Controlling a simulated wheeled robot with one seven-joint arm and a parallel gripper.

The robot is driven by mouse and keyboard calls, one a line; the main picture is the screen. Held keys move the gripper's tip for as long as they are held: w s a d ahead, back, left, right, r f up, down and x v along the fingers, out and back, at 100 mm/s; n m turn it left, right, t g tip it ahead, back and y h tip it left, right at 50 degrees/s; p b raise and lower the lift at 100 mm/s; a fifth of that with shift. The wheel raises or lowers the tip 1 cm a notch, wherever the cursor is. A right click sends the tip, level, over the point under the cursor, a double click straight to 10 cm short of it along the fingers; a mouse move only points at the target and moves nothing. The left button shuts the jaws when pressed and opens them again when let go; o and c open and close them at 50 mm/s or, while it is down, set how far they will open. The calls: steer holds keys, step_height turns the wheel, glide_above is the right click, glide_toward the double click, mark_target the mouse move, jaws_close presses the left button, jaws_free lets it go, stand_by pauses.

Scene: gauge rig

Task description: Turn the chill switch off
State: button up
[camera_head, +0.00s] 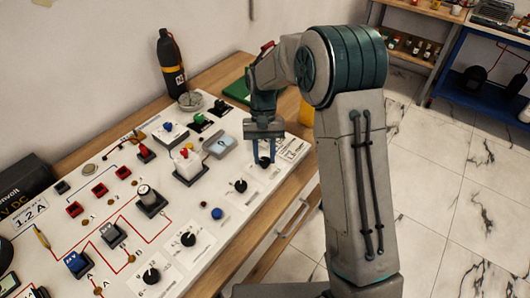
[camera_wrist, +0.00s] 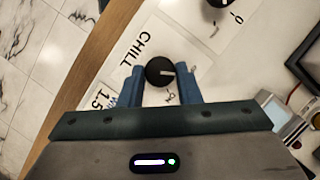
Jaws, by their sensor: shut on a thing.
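The chill switch (camera_wrist: 159,71) is a round black knob with a white pointer line, on a white plate marked "CHILL" in the wrist view. Its pointer is turned toward the right in that view, and an "ON" mark shows just below it. My gripper (camera_wrist: 160,85) has its two blue fingers on either side of the knob, shut on it. In the head view my gripper (camera_head: 264,150) reaches down onto the knob (camera_head: 265,161) at the far right end of the panel. The "OFF" mark cannot be made out.
The white panel (camera_head: 223,241) carries several other black knobs, such as one (camera_head: 240,185) nearby, plus red buttons and toggle switches. A grey-blue box (camera_head: 220,146) stands just left of my gripper. A black bottle (camera_head: 171,65) stands behind. The wooden table edge is close on the right.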

steer(key=shift+n, duration=0.5)
steer(key=o, duration=1)
steer(key=shift+c, duration=0.2)
steer(key=v, duration=1.4)
steer(key=shift+a, duration=0.3)
steer(key=shift+s, duration=0.15)
